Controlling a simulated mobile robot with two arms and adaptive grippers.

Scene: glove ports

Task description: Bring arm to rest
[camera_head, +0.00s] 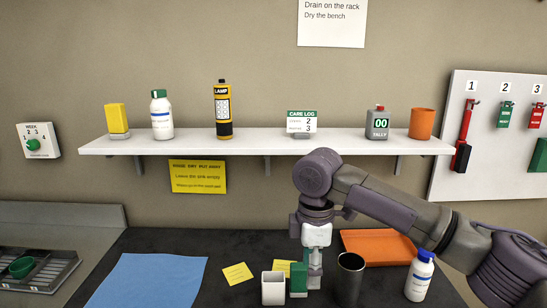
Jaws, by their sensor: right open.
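My right arm comes in from the right over the dark bench (235,245). Its gripper (311,268) points down near the bench's middle and is open. A small green block with a grey base (298,280) stands right beside the fingers; I cannot tell whether they touch it. A white cup (273,288) stands just left of the green block. A dark metal tumbler (348,278) stands to the right of the gripper. My left gripper is not in view.
A white bottle with a blue cap (419,277) and an orange tray (378,247) are at the right, near my forearm. A blue cloth (148,281) lies at the left. A shelf (265,146) with several items hangs above. A drain rack (38,268) is far left.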

